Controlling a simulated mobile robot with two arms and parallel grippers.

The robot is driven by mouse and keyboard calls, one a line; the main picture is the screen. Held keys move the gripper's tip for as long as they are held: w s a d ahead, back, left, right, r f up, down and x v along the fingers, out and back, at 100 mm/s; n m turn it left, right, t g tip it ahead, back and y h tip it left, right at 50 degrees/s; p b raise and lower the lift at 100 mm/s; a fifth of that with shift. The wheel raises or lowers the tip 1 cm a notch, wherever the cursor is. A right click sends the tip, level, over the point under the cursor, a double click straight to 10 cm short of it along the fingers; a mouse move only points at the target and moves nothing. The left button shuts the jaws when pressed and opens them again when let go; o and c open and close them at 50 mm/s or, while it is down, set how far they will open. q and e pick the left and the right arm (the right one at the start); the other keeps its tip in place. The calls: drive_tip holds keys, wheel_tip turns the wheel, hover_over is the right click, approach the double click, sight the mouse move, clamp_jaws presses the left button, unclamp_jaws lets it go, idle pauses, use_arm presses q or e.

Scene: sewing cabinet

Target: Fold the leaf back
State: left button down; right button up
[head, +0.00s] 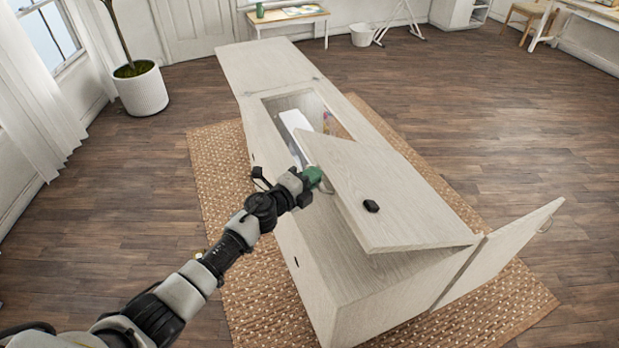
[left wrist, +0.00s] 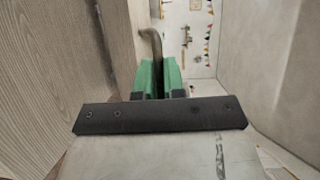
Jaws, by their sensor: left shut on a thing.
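The leaf (head: 385,195) is a pale wood-grain panel on the cabinet (head: 330,285). My left gripper (head: 314,177) is at the leaf's left edge, near the raised end. In the left wrist view its green fingers (left wrist: 160,78) are closed around a curved grey handle (left wrist: 151,40) beside a wood-grain panel (left wrist: 60,70). My right gripper is not in view.
A second panel (head: 265,65) lies flat at the far end. A white object (head: 295,124) sits in the open well. A cabinet door (head: 505,250) stands swung out at right. A woven rug (head: 215,175) lies underneath; a potted plant (head: 142,90) stands left.

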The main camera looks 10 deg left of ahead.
use_arm(q)
drive_tip(key=shift+r, duration=0.2)
drive_tip(key=c, duration=1.3)
unclamp_jaws()
drive_tip(key=shift+o, duration=0.2)
drive_tip(key=shift+f, duration=0.1)
drive_tip(key=v, duration=1)
drive_tip(key=shift+s+a+b, duration=0.25)
drive_tip(key=shift+a+b, duration=0.05)
drive_tip(key=shift+a, duration=0.1)
drive_tip(key=shift+f, duration=0.15)
